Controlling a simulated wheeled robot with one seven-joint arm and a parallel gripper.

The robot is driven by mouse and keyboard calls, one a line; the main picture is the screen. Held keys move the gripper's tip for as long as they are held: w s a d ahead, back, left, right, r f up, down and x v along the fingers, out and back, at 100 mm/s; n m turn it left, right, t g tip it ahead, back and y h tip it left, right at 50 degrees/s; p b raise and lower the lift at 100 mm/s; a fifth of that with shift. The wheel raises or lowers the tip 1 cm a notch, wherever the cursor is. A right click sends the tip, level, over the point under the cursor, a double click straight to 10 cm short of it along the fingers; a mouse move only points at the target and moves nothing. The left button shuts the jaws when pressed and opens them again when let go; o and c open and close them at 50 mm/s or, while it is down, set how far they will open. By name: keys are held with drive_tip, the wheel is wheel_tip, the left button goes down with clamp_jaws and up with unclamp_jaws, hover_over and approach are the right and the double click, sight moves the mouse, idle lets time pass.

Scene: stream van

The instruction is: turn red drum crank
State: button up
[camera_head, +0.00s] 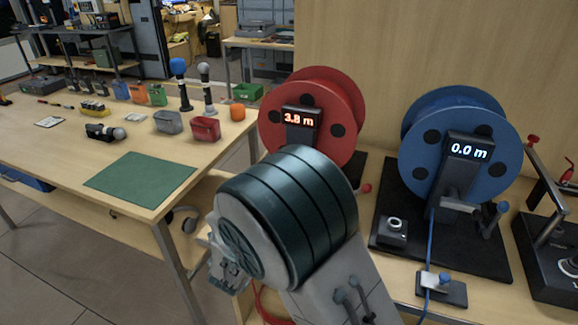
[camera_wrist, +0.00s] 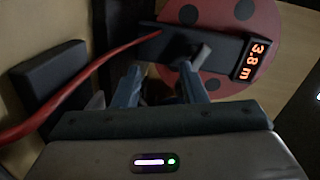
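The red drum (camera_head: 345,92) stands upright behind my arm in the head view, with a post display (camera_head: 300,117) reading 3.8 m. Its red flange (camera_wrist: 222,82) and the lit display (camera_wrist: 254,60) show sideways in the wrist view. A short dark lever (camera_wrist: 198,52), which looks like the crank arm, sticks out from the dark post beyond my fingertips. My gripper (camera_wrist: 160,72) has its two fingers apart, with nothing clearly held between them. The right finger is close to the lever; I cannot tell whether they touch. My arm hides the crank in the head view.
The blue drum (camera_head: 461,115), reading 0.0 m, stands to the right on a black base (camera_head: 386,238). A red cable (camera_wrist: 75,87) crosses the left of the wrist view. A table (camera_head: 60,165) with a green mat (camera_head: 140,179) and microphones is at left. A wooden panel stands behind the drums.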

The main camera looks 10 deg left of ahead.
drive_tip(key=shift+s, duration=0.1)
drive_tip(key=s+a+r, duration=0.1)
drive_tip(key=s+a, duration=0.1)
drive_tip(key=s, duration=1.1)
drive_tip(key=shift+s+r+p, duration=0.15)
drive_tip(key=shift+s+p, duration=0.05)
drive_tip(key=shift+p, duration=0.15)
